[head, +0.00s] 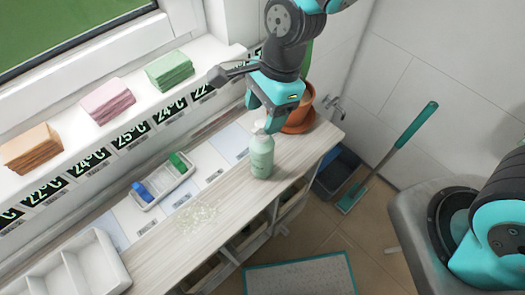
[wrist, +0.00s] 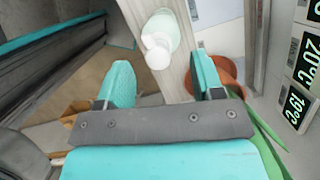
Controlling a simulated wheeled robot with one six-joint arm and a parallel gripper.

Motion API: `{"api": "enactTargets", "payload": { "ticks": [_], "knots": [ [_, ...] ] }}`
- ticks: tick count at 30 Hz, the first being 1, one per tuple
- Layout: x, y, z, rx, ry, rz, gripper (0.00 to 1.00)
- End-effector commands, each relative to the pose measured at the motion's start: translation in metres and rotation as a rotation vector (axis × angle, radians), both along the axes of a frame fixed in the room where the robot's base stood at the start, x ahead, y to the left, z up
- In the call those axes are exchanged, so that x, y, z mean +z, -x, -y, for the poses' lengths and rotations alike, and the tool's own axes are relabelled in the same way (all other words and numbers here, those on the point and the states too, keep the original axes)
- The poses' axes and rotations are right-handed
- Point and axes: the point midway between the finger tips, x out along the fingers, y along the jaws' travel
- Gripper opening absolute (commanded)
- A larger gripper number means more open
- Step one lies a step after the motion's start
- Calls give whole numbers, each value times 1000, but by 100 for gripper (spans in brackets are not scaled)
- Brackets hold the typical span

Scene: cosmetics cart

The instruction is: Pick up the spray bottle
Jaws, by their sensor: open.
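The spray bottle (head: 261,157) is pale green with a white top and stands upright near the right end of the wooden counter. In the wrist view the bottle (wrist: 160,38) shows from above, ahead of the fingers, its white top toward me. My gripper (head: 275,108) is above and just behind the bottle's top in the head view. In the wrist view my gripper (wrist: 165,82) has its two teal fingers apart with nothing between the tips. The bottle's top is partly overlapped by my gripper in the head view.
A terracotta pot (head: 301,118) with a green plant stands close beside my gripper. A small tray (head: 160,190) with blue and green items and a white divided box (head: 75,270) lie left on the counter. Folded cloths (head: 168,70) sit on the ledge behind.

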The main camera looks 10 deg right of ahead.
Motion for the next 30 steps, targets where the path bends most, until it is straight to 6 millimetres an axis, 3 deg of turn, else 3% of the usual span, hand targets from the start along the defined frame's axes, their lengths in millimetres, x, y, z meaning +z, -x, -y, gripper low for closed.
{"api": "enactTargets", "payload": {
  "ticks": [12,22,30],
  "knots": [
    [-44,7,-9,1,3,-4,61],
    [-52,7,-11,0,1,0,61],
    [-52,7,-11,0,0,0,1]
  ]
}}
